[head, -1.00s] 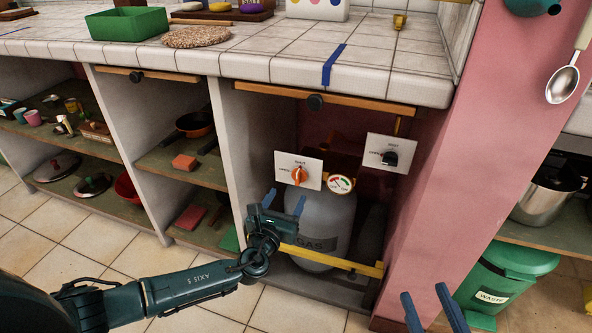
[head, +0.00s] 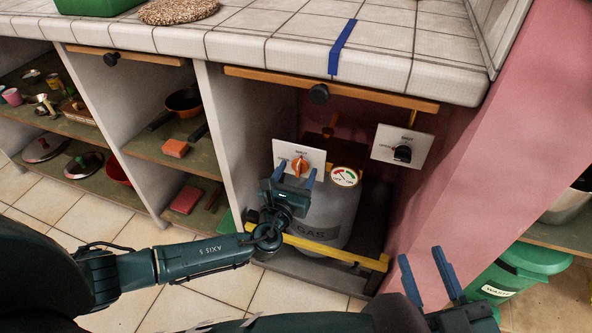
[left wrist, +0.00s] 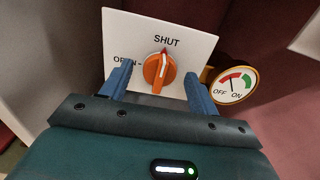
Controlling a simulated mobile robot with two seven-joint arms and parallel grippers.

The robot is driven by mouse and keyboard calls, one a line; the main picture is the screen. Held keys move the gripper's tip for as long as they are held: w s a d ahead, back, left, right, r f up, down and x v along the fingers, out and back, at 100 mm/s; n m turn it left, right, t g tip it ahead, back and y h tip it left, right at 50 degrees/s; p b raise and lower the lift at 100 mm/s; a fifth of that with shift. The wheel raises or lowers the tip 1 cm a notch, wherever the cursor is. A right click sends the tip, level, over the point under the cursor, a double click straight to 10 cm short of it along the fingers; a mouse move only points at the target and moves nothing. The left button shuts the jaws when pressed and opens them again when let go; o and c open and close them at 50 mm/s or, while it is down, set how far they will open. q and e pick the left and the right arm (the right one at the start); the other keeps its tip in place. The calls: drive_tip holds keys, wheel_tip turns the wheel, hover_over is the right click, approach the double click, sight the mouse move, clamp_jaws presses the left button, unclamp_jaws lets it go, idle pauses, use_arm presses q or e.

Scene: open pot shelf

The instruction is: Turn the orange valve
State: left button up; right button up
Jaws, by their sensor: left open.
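The orange valve (head: 299,167) is a knob on a white plate in front of the grey gas bottle (head: 326,212). In the left wrist view, the orange valve (left wrist: 158,72) stands nearly upright, its red-marked tip at SHUT; OPEN is at the left. My left gripper (head: 294,178) is open just in front of the plate. In the left wrist view its blue fingers (left wrist: 158,82) stand on either side of the knob, with gaps between; contact with the plate is unclear. My right gripper (head: 423,258) is open and empty at the lower right, away from the valve.
A round OFF/ON gauge (head: 344,177) sits right of the valve. A second plate with a black knob (head: 402,153) is farther right. A yellow bar (head: 325,248) crosses the bottle. The counter edge (head: 260,51) overhangs; a pink wall (head: 465,180) bounds the right.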

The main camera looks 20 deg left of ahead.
use_arm(q)
drive_tip(key=c, duration=1)
use_arm(e)
drive_tip(key=shift+w+r, duration=0.1)
drive_tip(key=shift+r, duration=0.1)
